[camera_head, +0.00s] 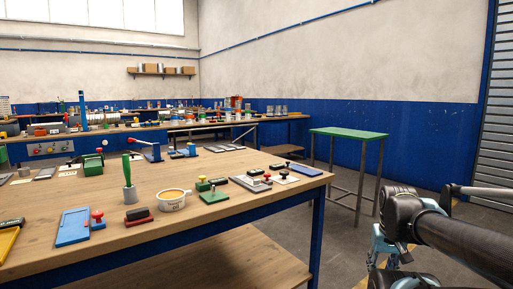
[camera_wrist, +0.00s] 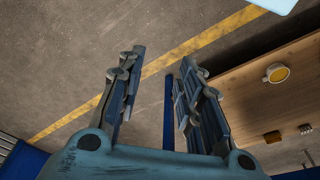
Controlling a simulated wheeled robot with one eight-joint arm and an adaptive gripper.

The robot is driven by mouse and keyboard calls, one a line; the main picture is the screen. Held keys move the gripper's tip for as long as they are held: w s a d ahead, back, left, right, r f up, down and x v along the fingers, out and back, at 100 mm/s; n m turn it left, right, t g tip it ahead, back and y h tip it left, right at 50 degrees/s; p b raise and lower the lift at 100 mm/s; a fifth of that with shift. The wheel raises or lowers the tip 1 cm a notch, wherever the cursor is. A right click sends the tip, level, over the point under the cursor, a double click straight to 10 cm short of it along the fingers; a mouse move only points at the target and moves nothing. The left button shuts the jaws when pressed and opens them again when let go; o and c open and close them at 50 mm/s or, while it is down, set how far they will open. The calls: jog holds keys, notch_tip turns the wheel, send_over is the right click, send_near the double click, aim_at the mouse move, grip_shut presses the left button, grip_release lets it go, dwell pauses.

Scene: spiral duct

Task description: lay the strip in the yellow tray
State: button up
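A yellow flat thing (camera_head: 8,243), which looks like the yellow tray, lies at the near left of the wooden table. The left picture edge cuts it off, and a dark piece (camera_head: 12,222) lies at its far edge. I cannot tell which thing is the strip. My gripper (camera_wrist: 155,75) is open and empty in the wrist view, with bare floor between its fingers. In the head view my arm is at the right, off the table's right side and well away from the yellow thing.
The wooden table (camera_head: 150,238) holds a blue plate (camera_head: 73,226), a white cup with yellow contents (camera_head: 172,199), a green-handled tool (camera_head: 128,178) and several stamps and blocks. A green-topped stand (camera_head: 349,134) is behind my arm. Bare floor lies between table and stand.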

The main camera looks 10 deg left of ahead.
jog(key=shift+a, duration=0.15)
jog(key=o, duration=0.3)
jog(key=shift+o, duration=0.4)
jog(key=shift+w+a+r+n, duration=0.15)
jog(key=shift+a+r, duration=0.1)
jog(key=shift+r, duration=0.4)
jog(key=shift+a+r+n, duration=0.15)
jog(key=shift+a+r, duration=0.05)
jog(key=shift+r, duration=0.4)
notch_tip(320, 180, up, 28)
jog(key=n+y, duration=0.4)
jog(key=n, duration=0.5)
send_over(258, 180)
jog(key=s+d, duration=0.4)
jog(key=d, duration=0.1)
jog(key=shift+t+h, duration=0.3)
jog(key=x, duration=1.6)
jog(key=shift+a+f, duration=0.15)
jog(key=shift+f, duration=0.2)
